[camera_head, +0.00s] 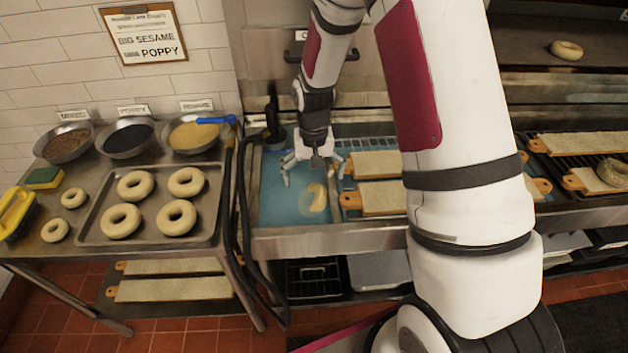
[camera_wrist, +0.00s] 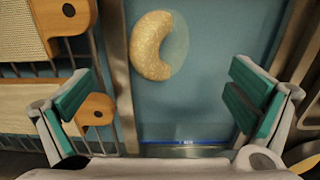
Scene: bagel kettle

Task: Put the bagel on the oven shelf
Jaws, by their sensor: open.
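A pale bagel (camera_head: 317,197) sits in the blue water of the kettle (camera_head: 275,205). In the wrist view the bagel (camera_wrist: 148,50) shows as a curved, speckled piece above the water, with the rest of its ring faint and bluish under the surface. My gripper (camera_head: 315,172) is open and empty above the kettle, its fingers spread. In the wrist view the gripper (camera_wrist: 158,100) has its green pads wide apart, with the bagel ahead of them and not touched. The dark oven shelf (camera_head: 515,52) at the upper right bears another bagel (camera_head: 566,50).
Boards (camera_head: 380,197) lie on a rack right of the kettle, close to my gripper. A seeded bagel (camera_head: 613,172) lies on a board at the far right. A tray (camera_head: 150,233) of bagels and several bowls stand on the left table. A dark hose (camera_head: 243,200) runs beside the kettle.

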